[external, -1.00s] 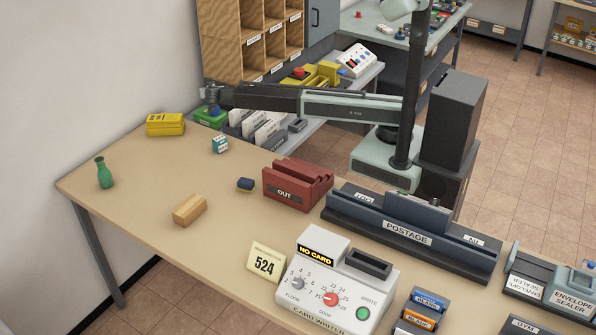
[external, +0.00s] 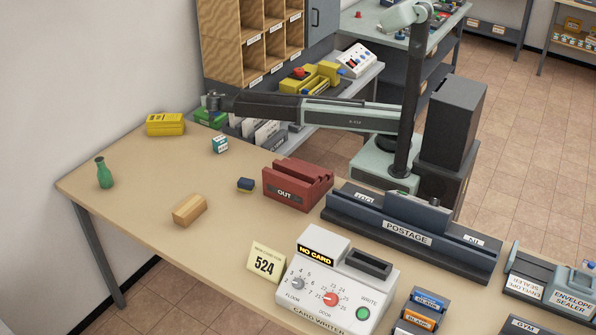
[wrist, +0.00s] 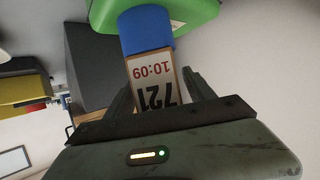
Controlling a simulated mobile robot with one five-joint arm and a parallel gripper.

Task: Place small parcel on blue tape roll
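A tan block with a lighter band (external: 189,210), which looks like the small parcel, lies on the table's left half. I cannot make out a clear blue tape roll. A small dark blue item (external: 245,184) with a yellowish lower edge sits beside the red OUT rack. My gripper (external: 213,101) is at the far side by a green device (external: 212,118), away from the tan block. In the wrist view my gripper (wrist: 157,80) has its fingers apart, with a white slip marked 721 (wrist: 152,75) between them. The slip meets a blue cylinder (wrist: 146,30) under a green body (wrist: 185,12); I see no firm grip on it.
A green bottle (external: 104,173), yellow box (external: 165,124) and small white-and-teal box (external: 220,144) stand at the left. The red OUT rack (external: 297,184), postage unit (external: 410,237) and card writer (external: 340,285) fill the right. The table middle-left is mostly clear.

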